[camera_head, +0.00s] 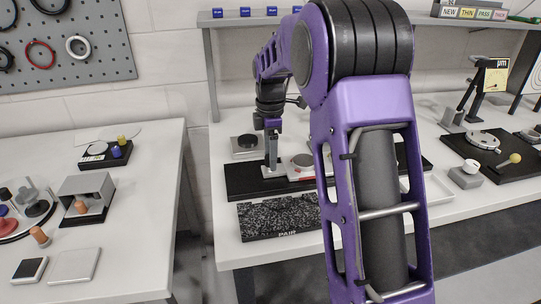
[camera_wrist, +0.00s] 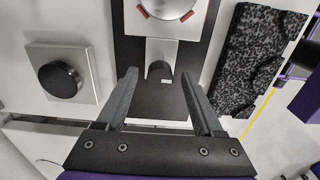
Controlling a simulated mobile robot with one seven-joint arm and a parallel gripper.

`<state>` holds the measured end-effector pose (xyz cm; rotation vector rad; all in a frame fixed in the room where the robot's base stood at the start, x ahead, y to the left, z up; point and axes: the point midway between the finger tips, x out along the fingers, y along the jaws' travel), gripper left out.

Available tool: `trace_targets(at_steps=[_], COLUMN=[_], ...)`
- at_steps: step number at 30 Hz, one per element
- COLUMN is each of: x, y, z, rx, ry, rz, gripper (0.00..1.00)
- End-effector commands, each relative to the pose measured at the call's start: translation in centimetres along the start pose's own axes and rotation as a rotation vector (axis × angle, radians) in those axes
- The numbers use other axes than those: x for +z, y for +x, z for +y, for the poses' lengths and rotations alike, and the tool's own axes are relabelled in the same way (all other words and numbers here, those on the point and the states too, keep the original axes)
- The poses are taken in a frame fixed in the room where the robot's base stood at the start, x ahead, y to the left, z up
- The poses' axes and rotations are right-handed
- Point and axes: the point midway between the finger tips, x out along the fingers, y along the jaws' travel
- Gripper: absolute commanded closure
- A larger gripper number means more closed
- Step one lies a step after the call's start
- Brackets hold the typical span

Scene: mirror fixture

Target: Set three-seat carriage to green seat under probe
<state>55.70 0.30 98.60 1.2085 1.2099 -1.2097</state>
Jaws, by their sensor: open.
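I cannot make out a three-seat carriage, a green seat or a probe for certain; my purple arm hides part of the bench. My gripper (camera_head: 270,158) is over a long black base (camera_head: 245,182) on the bench. In the wrist view my gripper (camera_wrist: 160,80) is open, its fingers on either side of a dark rounded piece (camera_wrist: 160,71) at the end of a silver block (camera_wrist: 153,52). Contact cannot be told.
A speckled black slab (camera_head: 280,217) marked PAIR lies in front of the base. A grey block with a black knob (camera_head: 246,142) stands behind it. A left table (camera_head: 150,160) holds several small fixtures.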

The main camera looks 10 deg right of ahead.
Motion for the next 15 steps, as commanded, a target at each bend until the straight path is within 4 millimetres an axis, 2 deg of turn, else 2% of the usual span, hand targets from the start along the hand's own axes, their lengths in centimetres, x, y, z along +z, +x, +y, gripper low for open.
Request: trace_targets(at_steps=[8,15], x=[0.01,0.02], y=[0.09,0.07], z=[0.02,0.02], rx=[0.001,0.001], ry=[0.000,0.000], rz=[0.000,0.000], gripper=[0.33,0.76])
